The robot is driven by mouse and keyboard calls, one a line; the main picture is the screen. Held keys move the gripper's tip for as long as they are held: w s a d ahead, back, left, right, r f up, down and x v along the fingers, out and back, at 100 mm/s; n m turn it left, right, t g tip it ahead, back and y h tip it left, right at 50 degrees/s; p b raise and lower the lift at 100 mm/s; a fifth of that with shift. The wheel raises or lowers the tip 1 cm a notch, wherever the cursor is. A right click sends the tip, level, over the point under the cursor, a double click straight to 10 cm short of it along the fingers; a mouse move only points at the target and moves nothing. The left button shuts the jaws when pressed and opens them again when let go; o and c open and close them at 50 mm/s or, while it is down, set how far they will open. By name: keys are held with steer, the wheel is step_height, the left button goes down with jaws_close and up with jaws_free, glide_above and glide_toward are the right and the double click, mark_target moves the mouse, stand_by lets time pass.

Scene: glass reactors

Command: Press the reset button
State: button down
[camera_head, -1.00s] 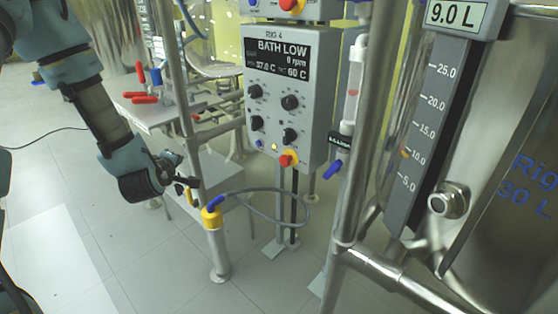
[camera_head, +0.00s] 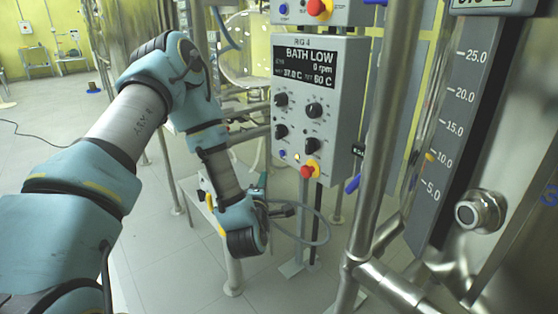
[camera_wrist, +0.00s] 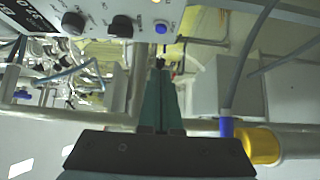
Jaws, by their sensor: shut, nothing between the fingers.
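The grey Rig 4 control panel (camera_head: 345,95) has a dark display reading BATH LOW, several black knobs and a small blue button (camera_head: 283,153) at its lower left. The button labels are too small to read, so I cannot tell which is reset. In the wrist view, my gripper's teal fingers (camera_wrist: 160,68) are shut and empty, pointing toward the blue button (camera_wrist: 161,28).
A steel pipe (camera_head: 378,150) stands right of the panel, before a steel vessel (camera_head: 510,170) with a level scale. A hose (camera_head: 322,215) loops below the panel.

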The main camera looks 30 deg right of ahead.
glide_toward(279, 153)
steer(key=w, duration=0.4)
steer(key=d, duration=0.1)
steer(key=w+d+p, duration=0.1)
steer(key=d, duration=0.1)
steer(key=shift+d, duration=0.2)
